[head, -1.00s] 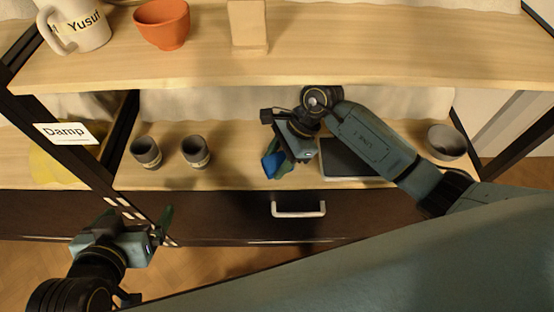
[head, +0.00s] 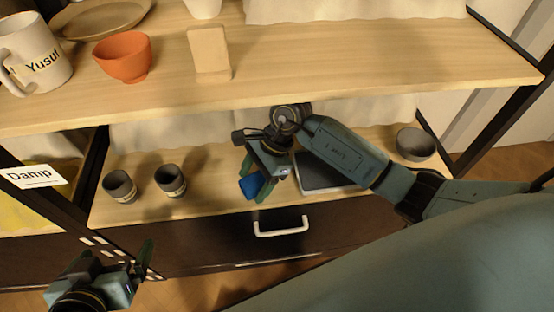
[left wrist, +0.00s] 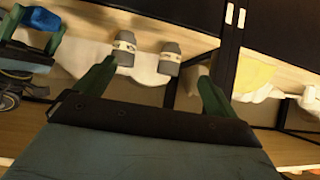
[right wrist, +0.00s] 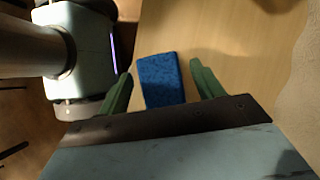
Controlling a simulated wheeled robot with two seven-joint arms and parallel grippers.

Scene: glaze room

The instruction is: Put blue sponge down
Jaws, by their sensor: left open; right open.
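The blue sponge (head: 251,185) is at the lower shelf's front part, between the fingers of my right gripper (head: 262,188) in the head view. In the right wrist view the sponge (right wrist: 161,79) lies between the two open green fingers of the right gripper (right wrist: 165,88), with gaps on both sides. It appears to rest on the wooden shelf (right wrist: 220,35). It also shows in the left wrist view (left wrist: 30,30). My left gripper (head: 138,262) is open and empty in front of the shelf unit, at the lower left; its fingers also show in the left wrist view (left wrist: 155,85).
Two dark cups (head: 120,186) (head: 170,180) stand left on the lower shelf. A dark flat tray (head: 325,173) and a grey bowl (head: 415,145) are right of the sponge. The upper shelf (head: 330,60) lies above my right arm. A drawer handle (head: 281,227) sits below.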

